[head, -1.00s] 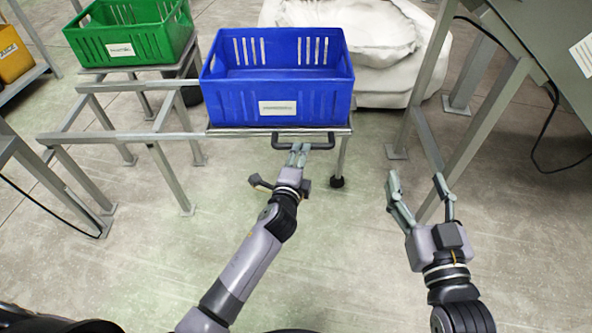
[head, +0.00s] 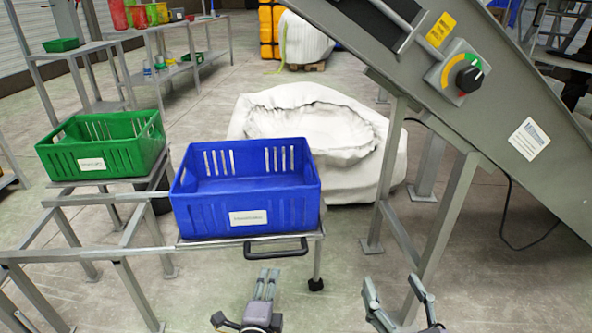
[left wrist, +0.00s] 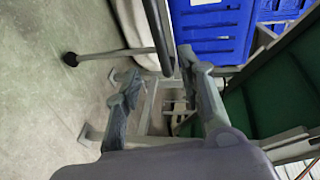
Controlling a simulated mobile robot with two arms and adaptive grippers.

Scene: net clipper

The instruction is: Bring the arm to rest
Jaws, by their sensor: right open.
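My left gripper (head: 266,272) points at the black handle (head: 262,255) on the front of the cart under the blue crate (head: 247,205). Its fingertips are just short of the handle in the head view. In the left wrist view its fingers (left wrist: 158,65) are spread, with nothing gripped; the handle (left wrist: 160,35) lies beyond, between them in the picture. My right gripper (head: 392,283) is open and empty at the lower right, over the floor beside a metal leg. Most of both arms is below the head view.
A green crate (head: 104,150) stands on a rack at left. The conveyor (head: 480,110) with a rotary switch (head: 469,78) slopes down at right on metal legs. A large white bag (head: 375,160) lies behind the blue crate. Bare floor (head: 200,300) shows in front.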

